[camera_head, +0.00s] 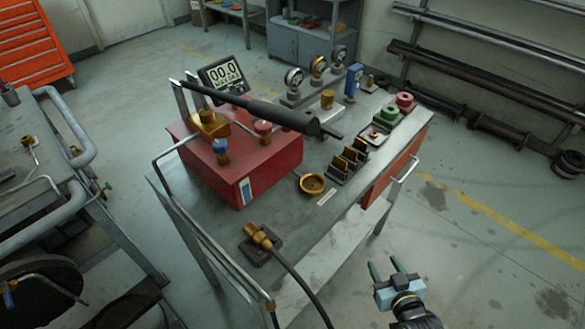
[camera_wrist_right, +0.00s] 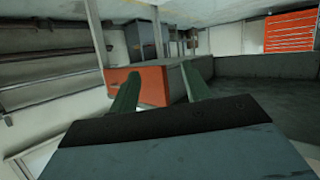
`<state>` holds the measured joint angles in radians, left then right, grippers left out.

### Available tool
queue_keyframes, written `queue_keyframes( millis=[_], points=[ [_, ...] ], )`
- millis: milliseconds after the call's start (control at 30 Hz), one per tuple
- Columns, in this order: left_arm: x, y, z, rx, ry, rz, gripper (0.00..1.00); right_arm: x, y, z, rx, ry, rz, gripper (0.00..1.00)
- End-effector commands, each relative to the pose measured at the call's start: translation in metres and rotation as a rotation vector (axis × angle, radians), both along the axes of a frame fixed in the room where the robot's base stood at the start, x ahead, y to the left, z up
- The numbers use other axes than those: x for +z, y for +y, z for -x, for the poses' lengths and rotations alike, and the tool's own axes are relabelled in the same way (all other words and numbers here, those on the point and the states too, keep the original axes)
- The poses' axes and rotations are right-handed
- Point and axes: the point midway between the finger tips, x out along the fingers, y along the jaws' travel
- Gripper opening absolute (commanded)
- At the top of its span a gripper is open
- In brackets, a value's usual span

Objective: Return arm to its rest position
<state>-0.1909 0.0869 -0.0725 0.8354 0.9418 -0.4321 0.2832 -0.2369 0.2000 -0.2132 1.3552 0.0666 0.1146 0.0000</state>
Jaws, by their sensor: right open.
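My right gripper (camera_head: 384,270) is low at the bottom right of the head view, in front of the workbench's right end and clear of it. Its two green fingers are apart with nothing between them. In the right wrist view the same fingers (camera_wrist_right: 160,92) stand apart, with the bench's orange side panel (camera_wrist_right: 150,84) beyond them. The workbench (camera_head: 285,215) carries a red box (camera_head: 262,165) with brass and blue-knobbed fittings. A long dark bar-like tool (camera_head: 262,108) lies across above the box. My left gripper is not in view.
A brass nozzle with a black hose (camera_head: 262,238) sits at the bench's near end. A metal side rail (camera_head: 215,240) and a handle (camera_head: 404,168) stick out from the bench. Pipe racks (camera_head: 490,80) line the back wall. Floor (camera_head: 470,245) right of the bench is clear.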

Motion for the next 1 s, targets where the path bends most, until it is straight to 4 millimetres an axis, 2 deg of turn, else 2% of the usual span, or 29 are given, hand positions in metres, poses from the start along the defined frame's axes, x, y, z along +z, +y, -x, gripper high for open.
queue_keyframes(
  millis=[33,167,267,300,500,600,667,1000],
  points=[
    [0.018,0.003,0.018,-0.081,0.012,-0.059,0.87,-0.007,-0.004,0.020,-0.013,0.094,0.017,0.48],
    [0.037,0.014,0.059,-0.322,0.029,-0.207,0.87,-0.047,-0.013,0.082,-0.037,0.333,0.058,0.48],
    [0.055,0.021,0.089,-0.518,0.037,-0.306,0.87,-0.070,-0.019,0.141,-0.050,0.519,0.090,0.48],
    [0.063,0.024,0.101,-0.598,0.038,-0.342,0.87,-0.076,-0.020,0.167,-0.055,0.592,0.103,0.48],
    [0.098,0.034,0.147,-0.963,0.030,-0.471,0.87,-0.087,-0.025,0.288,-0.064,0.912,0.154,0.48],
    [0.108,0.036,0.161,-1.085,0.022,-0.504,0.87,-0.086,-0.027,0.330,-0.064,1.015,0.172,0.48],
    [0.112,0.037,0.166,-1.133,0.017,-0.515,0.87,-0.085,-0.027,0.346,-0.063,1.054,0.178,0.48],
    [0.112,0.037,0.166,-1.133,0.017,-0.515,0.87,-0.085,-0.027,0.346,-0.063,1.054,0.178,0.48]
  ],
)
